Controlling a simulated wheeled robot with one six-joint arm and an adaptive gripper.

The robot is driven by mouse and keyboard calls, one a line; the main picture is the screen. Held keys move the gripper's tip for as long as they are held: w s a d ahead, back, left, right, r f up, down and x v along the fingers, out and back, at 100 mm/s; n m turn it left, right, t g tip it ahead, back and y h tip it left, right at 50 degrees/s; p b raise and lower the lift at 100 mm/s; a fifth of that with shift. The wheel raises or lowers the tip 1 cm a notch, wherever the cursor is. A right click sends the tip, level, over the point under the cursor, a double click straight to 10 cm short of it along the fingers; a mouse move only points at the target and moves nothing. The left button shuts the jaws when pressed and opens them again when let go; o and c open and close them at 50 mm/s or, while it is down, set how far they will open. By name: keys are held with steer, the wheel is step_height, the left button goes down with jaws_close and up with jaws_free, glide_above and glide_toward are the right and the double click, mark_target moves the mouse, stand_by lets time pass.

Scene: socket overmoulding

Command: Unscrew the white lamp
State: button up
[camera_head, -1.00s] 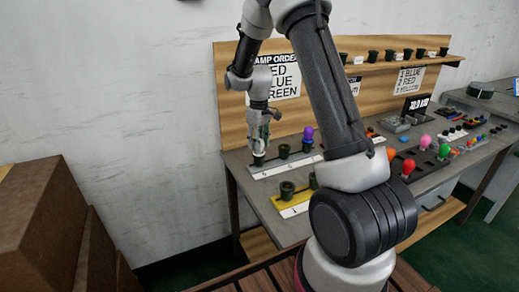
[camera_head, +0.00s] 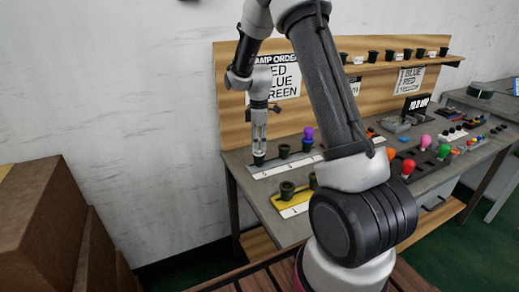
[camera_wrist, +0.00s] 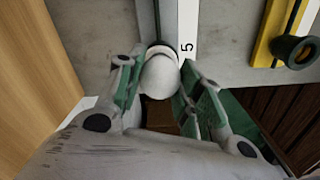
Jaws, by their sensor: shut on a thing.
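The white lamp (camera_wrist: 158,76) shows in the wrist view as a round white bulb between my two green-padded fingers. My gripper (camera_wrist: 155,88) is shut on it. In the head view my gripper (camera_head: 259,150) points straight down over the left end of the white numbered strip (camera_head: 264,172), at a dark socket (camera_head: 258,161). The bulb itself is too small to make out there. In the wrist view the socket below the bulb is mostly hidden, so I cannot tell how far the lamp sits in it.
The white strip also bears an empty dark socket (camera_head: 284,152) and a purple lamp (camera_head: 308,134). A yellow strip (camera_head: 290,206) with dark sockets lies in front. Orange, pink and green lamps stand on the right of the bench. A wooden backboard (camera_head: 232,110) rises close behind my gripper.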

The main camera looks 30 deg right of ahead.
steer(key=n, duration=0.4)
steer(key=shift+n, duration=0.3)
steer(key=n, duration=0.4)
steer(key=shift+n, duration=0.3)
steer(key=o, duration=0.9)
